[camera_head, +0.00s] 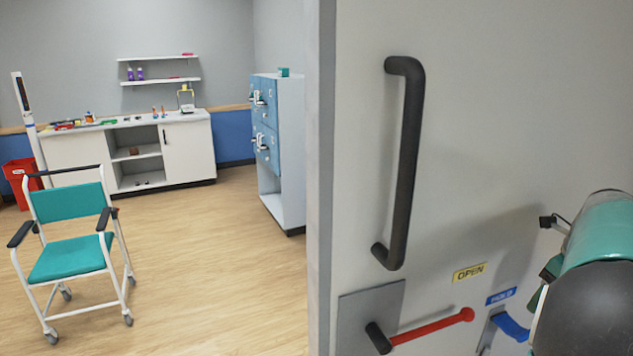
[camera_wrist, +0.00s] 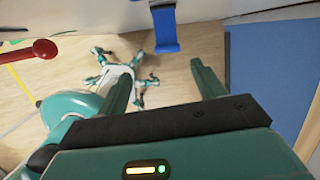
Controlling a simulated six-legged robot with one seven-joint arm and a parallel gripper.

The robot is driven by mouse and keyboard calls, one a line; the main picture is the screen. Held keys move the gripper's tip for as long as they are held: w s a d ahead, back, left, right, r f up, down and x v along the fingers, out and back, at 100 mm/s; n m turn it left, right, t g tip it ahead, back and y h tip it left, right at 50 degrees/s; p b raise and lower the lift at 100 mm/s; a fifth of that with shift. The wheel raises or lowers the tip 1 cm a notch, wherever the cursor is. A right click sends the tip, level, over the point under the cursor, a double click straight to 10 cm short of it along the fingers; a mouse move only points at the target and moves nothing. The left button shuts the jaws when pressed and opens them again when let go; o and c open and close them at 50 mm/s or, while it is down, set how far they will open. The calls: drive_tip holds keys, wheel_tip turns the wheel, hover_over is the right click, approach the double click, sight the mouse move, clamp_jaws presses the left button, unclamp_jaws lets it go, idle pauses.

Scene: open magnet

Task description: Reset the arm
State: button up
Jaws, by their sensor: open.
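My gripper (camera_wrist: 162,72) is open in the wrist view, its two green fingers apart with nothing between them. A blue lever (camera_wrist: 165,32) hangs ahead of the fingertips and appears apart from them. In the head view the blue lever (camera_head: 510,327) sits low on a pale door, under a blue label. My teal and dark arm (camera_head: 600,260) is at the right edge, folded close to the door, and its fingers are mostly hidden there.
The door (camera_head: 480,130) fills the right half, with a black handle (camera_head: 407,160) and a red lever (camera_head: 435,328) beside an OPEN label (camera_head: 469,272). A wheeled teal chair (camera_head: 75,245), a counter (camera_head: 130,155) and a blue cabinet (camera_head: 275,150) stand left. Floor between is clear.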

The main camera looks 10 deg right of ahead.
drive_tip(key=s+a+r+n+t, duration=0.1)
drive_tip(key=a+n, duration=0.8)
drive_tip(key=a, duration=0.3)
drive_tip(key=s+a+r+n, duration=0.1)
drive_tip(key=a+r+n, duration=0.1)
drive_tip(key=a+n, duration=0.8)
drive_tip(key=s+a+f+n+t, duration=0.1)
drive_tip(key=s+a+f+n, duration=0.1)
drive_tip(key=s+a+n, duration=0.2)
drive_tip(key=s+a+f+n+t, duration=0.1)
drive_tip(key=s+a+n, duration=0.3)
drive_tip(key=a+n, duration=0.6)
drive_tip(key=shift+a+f, duration=0.65)
drive_tip(key=shift+a, duration=0.45)
